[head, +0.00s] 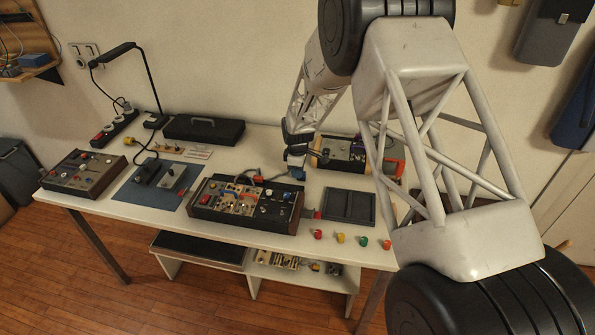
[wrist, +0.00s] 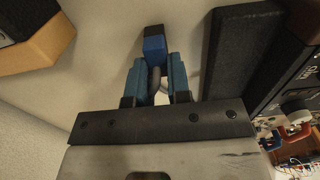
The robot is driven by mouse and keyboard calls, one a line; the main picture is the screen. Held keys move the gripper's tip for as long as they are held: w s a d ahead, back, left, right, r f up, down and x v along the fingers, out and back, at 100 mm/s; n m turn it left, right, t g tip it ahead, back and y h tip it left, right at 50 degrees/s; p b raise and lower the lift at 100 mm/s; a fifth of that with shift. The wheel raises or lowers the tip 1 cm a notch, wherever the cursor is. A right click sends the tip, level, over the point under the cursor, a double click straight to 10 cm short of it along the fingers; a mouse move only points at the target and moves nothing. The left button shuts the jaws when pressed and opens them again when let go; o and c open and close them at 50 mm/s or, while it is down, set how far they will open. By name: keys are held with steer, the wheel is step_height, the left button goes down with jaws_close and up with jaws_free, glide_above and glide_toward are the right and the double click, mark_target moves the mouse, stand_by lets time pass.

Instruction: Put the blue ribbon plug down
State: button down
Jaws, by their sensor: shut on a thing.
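In the wrist view my gripper (wrist: 160,70) has its two blue-grey fingers shut on the blue ribbon plug (wrist: 154,45). The plug's blue body sticks out past the fingertips, with a dark end. A grey, curved piece shows between the fingers; I cannot tell whether it is the plug's cable. Pale surface shows around the plug; its height above that surface is unclear. In the head view my gripper (head: 296,160) is over the table, behind the middle synth case (head: 245,203) and left of the back synth case (head: 345,151). The plug is hard to make out there.
A dark shallow tray (head: 349,206) lies right of the middle case. Several coloured knobs, one red (head: 318,234), stand along the front edge. A blue mat (head: 138,192) with pedals, another synth case (head: 82,172) and a black case (head: 203,130) are to the left.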

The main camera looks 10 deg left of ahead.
steer(key=shift+f, duration=0.1)
steer(key=c, duration=1.1)
jaws_free()
step_height(320, 180, up, 12)
steer(key=shift+r, duration=0.15)
stand_by(0.6)
